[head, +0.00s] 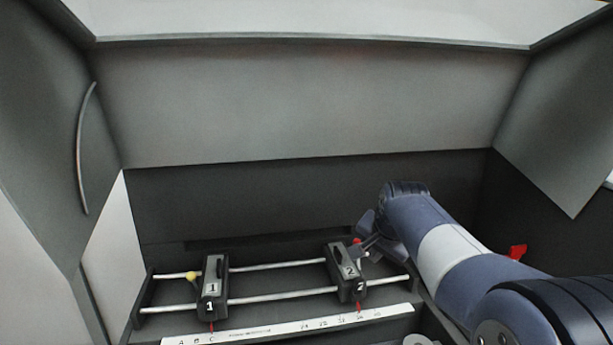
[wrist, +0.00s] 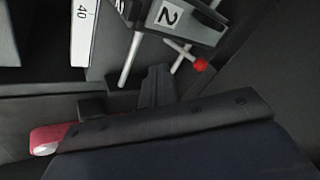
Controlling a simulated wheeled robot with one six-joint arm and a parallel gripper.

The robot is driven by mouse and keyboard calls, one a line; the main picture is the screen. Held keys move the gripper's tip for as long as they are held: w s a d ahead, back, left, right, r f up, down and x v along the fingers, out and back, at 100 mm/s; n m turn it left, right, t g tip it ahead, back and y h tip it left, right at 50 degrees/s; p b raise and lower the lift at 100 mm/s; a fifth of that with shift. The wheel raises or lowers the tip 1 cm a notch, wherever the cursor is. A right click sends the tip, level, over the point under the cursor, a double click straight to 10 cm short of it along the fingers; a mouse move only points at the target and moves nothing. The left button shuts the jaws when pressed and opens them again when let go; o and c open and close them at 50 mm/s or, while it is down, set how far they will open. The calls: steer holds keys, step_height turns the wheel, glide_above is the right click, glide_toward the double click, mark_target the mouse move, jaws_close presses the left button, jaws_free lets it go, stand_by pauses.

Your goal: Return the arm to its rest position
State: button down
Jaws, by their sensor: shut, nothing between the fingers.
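My arm reaches in from the lower right in the head view, and my gripper (head: 369,239) is beside the right end of the rails, close to the slider marked 2 (head: 346,272). In the wrist view my gripper (wrist: 157,84) shows as dark fingers that are shut and empty. The slider marked 2 (wrist: 171,18) is just beyond them, with a red-tipped pin (wrist: 200,65) sticking out. I cannot tell whether the fingers touch anything.
A slider marked 1 (head: 212,288) sits left on the same two metal rails (head: 282,297), by a yellow knob (head: 191,276). A white scale strip (head: 285,326) runs in front. A red piece (head: 517,251) is right of my arm. Grey panels (head: 300,100) enclose the space.

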steer(key=shift+s+d+f+t+b, duration=0.1)
steer(key=shift+s+f+t+b, duration=0.6)
steer(key=shift+b, duration=1.55)
steer(key=shift+w+r, duration=0.1)
steer(key=shift+r, duration=0.05)
steer(key=shift+s+d, duration=0.2)
steer(key=shift+d, duration=0.05)
